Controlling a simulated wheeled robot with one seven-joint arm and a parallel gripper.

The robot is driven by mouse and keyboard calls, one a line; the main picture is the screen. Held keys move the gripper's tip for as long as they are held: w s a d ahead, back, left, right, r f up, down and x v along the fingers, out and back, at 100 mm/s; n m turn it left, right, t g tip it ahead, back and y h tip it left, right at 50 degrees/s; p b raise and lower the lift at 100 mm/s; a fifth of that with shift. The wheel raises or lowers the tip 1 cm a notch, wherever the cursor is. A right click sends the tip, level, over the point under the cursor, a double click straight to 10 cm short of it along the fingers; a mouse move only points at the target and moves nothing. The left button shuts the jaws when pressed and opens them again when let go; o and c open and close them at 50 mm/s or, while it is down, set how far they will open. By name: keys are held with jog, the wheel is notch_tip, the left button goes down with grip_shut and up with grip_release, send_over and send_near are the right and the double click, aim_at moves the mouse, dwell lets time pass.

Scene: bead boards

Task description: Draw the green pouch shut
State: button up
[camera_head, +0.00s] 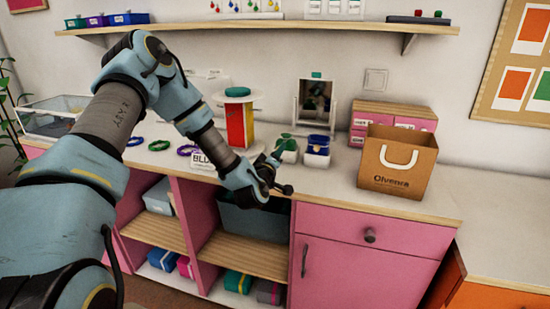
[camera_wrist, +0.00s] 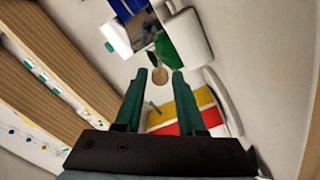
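The green pouch (camera_head: 287,144) stands in a white holder on the counter, left of a blue pouch (camera_head: 318,145). In the wrist view the green pouch (camera_wrist: 186,38) is ahead of my gripper (camera_wrist: 161,73), whose two fingers are apart. A round tan piece (camera_wrist: 160,76), perhaps the pouch's toggle, shows between the fingertips with a gap on each side. I cannot tell how far it is from them in depth. In the head view my gripper (camera_head: 273,163) is just in front of and below the green pouch, partly hiding its holder.
A red and yellow stand (camera_head: 240,125) is left of the pouches. A mirror (camera_head: 315,103) stands behind them. A brown paper bag (camera_head: 390,180) and pink drawers (camera_head: 400,112) are to the right. Bracelets (camera_head: 160,145) lie to the left. A shelf (camera_head: 260,28) runs above.

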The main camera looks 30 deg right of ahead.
jog(key=b+v, duration=0.3)
jog(key=v, duration=0.7)
jog(key=shift+s+a+b, duration=0.15)
jog(key=shift+s+b, duration=0.05)
jog(key=shift+b, duration=0.2)
jog(key=shift+w, duration=0.1)
jog(key=w+a+f+m+g+y, duration=0.1)
jog(key=a+f+m+g+y, duration=0.2)
jog(key=a, duration=0.6)
jog(key=w+a+m+g+y, duration=0.25)
jog(key=a+y, duration=0.25)
jog(key=a, duration=0.4)
jog(key=s+a+r+n+g+y, duration=0.1)
jog(key=s+a+r+g+y, duration=0.1)
jog(key=s+a, duration=0.4)
jog(key=s+a+r+n+g+y, duration=0.1)
jog(key=s+a+r+g+y, duration=0.1)
jog(key=s+a+g, duration=0.2)
jog(key=s+a, duration=0.3)
jog(key=a, duration=0.4)
jog(key=shift+s+a+r, duration=0.15)
jog(key=shift+s+r, duration=0.1)
jog(key=shift+r, duration=0.15)
